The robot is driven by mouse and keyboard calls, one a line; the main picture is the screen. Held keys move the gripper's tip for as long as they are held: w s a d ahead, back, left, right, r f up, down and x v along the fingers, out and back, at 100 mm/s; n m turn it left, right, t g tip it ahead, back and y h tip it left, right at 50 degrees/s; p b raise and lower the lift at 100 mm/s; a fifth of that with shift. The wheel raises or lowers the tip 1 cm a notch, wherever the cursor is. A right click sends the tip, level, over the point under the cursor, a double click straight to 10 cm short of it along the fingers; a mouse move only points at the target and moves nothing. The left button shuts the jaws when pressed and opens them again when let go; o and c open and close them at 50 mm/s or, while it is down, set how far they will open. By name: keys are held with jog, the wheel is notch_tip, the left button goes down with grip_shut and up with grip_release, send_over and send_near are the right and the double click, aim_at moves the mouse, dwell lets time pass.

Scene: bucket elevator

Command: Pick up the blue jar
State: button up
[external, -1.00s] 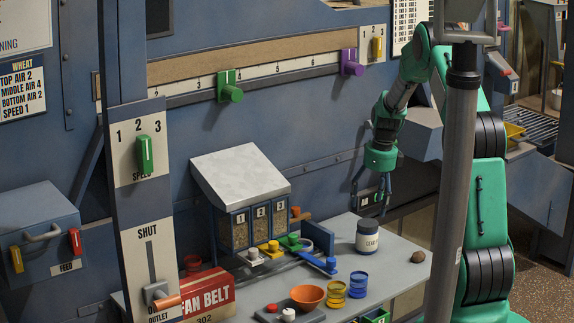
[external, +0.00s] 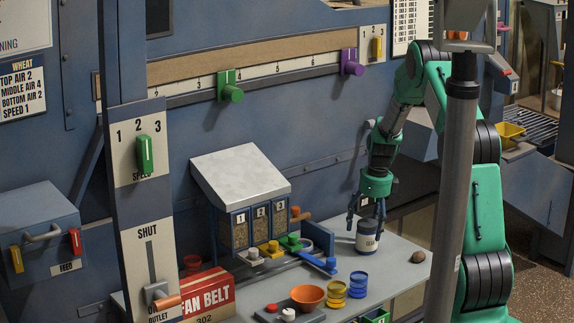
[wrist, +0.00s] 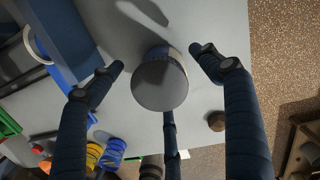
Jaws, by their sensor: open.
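A jar (external: 367,241) with a grey lid, a pale label and a blue band stands upright on the grey bench. In the wrist view, its round lid (wrist: 160,86) hides most of its body, with some blue showing at the rim. My gripper (external: 367,213) is open and points down just over the jar, fingers spread about its lid. In the wrist view, the fingers of my gripper (wrist: 158,62) show gaps to the lid at the sides; whether the lower finger touches it I cannot tell. A smaller blue container (external: 358,278) stands nearer the front.
A yellow container (external: 336,289) and an orange bowl (external: 310,296) stand front left of the jar. A brown lump (external: 418,257) lies to its right near the bench edge. A blue lever (external: 322,264) and a sample box (external: 240,170) are to its left.

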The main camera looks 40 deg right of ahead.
aim_at(365, 238)
jog(key=shift+w+a+f+b, duration=0.15)
jog(key=shift+f+b, duration=0.25)
jog(key=shift+f, duration=0.9)
jog(key=shift+w+a+f+b, duration=0.15)
jog(key=shift+f+b, duration=0.25)
jog(key=shift+f, duration=0.85)
jog(key=shift+d, duration=0.1)
jog(key=shift+c, duration=0.3)
jog(key=c, duration=1.5)
